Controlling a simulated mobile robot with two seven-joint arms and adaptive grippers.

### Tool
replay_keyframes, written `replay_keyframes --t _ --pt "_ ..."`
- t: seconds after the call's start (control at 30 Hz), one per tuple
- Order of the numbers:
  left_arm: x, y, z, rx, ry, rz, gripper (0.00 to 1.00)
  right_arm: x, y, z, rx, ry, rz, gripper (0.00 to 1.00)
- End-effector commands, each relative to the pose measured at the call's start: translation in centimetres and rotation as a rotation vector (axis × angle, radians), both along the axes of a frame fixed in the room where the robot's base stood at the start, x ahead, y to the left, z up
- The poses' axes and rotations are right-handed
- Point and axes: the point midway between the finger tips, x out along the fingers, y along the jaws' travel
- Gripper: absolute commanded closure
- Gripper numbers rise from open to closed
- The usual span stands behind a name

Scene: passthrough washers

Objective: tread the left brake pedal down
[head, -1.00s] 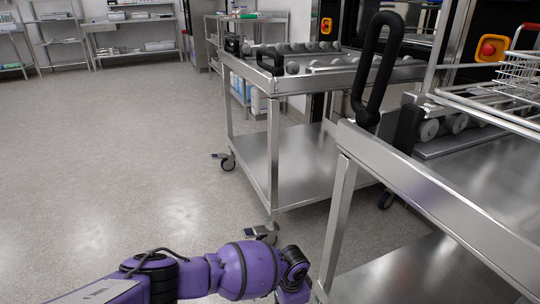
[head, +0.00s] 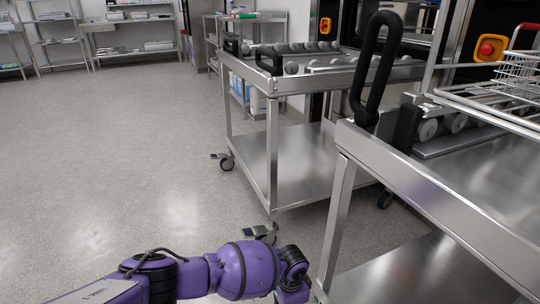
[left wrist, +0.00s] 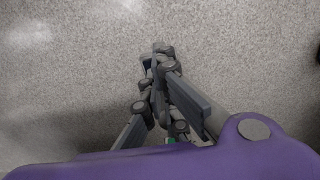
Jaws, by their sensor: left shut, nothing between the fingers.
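My left gripper (left wrist: 162,58) points down at the floor in the left wrist view, its fingers shut with nothing between them. In the head view only my purple left arm shows along the bottom edge; the fingertips are out of frame. My right gripper is not in view.
A second steel trolley (head: 273,160) stands beyond, with caster pedals at its near corner (head: 260,232) and far left corner (head: 219,156). The near trolley has a tall black handle (head: 386,65). Open floor (head: 110,150) lies to the left; shelves stand at the back.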

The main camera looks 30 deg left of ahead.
Motion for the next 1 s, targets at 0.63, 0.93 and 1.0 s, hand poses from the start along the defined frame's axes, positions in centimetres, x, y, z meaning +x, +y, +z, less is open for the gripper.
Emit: replay_keyframes --t 0.63,0.93,1.0 --pt "0.3 -0.2 -1.3 -0.002 -0.004 0.0 1.0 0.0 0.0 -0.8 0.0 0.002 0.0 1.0" --pt "0.3 -0.1 -2.2 0.0 -0.004 0.0 1.0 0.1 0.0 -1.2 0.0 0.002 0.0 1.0" --pt "0.3 -0.1 -2.4 0.0 -0.004 -0.001 1.0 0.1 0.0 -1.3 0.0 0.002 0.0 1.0"
